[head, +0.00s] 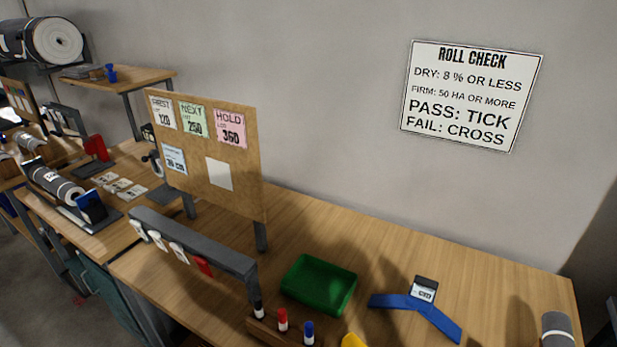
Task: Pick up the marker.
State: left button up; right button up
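Three markers stand upright in a wooden block (262,331) at the bottom edge of the head view, on the front of the bench. One is a black marker (258,308), one is a red marker (283,320) and one is a blue marker (308,333). Their lower parts are hidden in the block. The black one is beside the end post of a grey rail. Neither of my grippers shows in this view.
A green tray (319,285) is just behind the markers. A grey rail (192,239) with hanging tags and a cork board (205,160) stand to the left. A blue angled piece (422,311), a yellow item (354,341) and a grey roll (557,330) are to the right.

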aim_at(257, 300)
jog(key=j+z, duration=0.4)
jog(key=k+j+z, duration=0.15)
jog(key=j+z, duration=0.2)
jog(key=k+j+z, duration=0.15)
jog(key=z, duration=0.25)
jog(key=j, duration=0.15)
